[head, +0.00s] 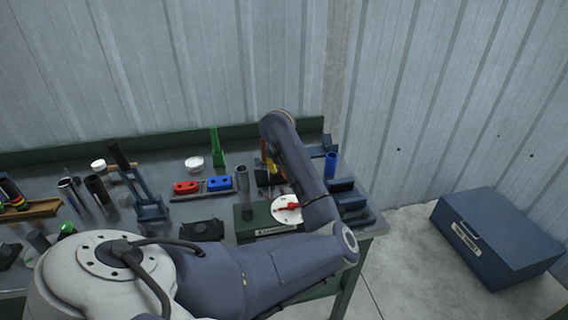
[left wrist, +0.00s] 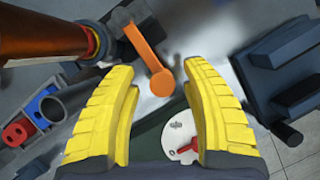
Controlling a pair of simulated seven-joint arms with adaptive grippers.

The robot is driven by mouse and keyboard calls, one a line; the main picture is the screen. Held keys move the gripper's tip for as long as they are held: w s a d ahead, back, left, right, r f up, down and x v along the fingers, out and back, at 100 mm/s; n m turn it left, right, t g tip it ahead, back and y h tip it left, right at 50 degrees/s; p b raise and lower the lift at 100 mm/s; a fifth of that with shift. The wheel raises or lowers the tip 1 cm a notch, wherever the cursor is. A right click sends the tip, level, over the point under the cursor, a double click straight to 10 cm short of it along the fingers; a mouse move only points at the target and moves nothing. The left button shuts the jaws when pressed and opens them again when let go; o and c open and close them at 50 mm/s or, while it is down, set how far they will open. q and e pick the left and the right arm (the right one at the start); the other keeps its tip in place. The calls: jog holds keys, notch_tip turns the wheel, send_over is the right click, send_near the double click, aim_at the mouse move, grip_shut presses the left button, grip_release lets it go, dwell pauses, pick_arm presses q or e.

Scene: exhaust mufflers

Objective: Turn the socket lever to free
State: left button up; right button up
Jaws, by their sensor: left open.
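My left gripper (left wrist: 158,70) is open, with its two yellow fingers spread apart in the left wrist view. In the head view it is mostly hidden behind my arm, with a little yellow (head: 270,165) showing. An orange lever (left wrist: 151,62) with a round end shows between and beyond the fingertips; I cannot tell whether they touch. A white dial with a red lever (left wrist: 187,149) shows lower between the fingers. In the head view the white dial (head: 281,214) sits on a dark green box (head: 250,228), its red lever crossing it. I cannot tell which lever is the socket's.
A dark orange-brown cylinder (left wrist: 40,30) is close to the left finger. Red (head: 186,187) and blue (head: 220,183) blocks, a grey tube (head: 242,178) and a green bracket (head: 217,148) stand nearby. A blue box (head: 500,235) is on the floor at right.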

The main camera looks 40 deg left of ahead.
pick_arm(q)
jog(key=v, duration=1.1)
jog(key=shift+r, duration=0.35)
jog(key=shift+s, duration=0.15)
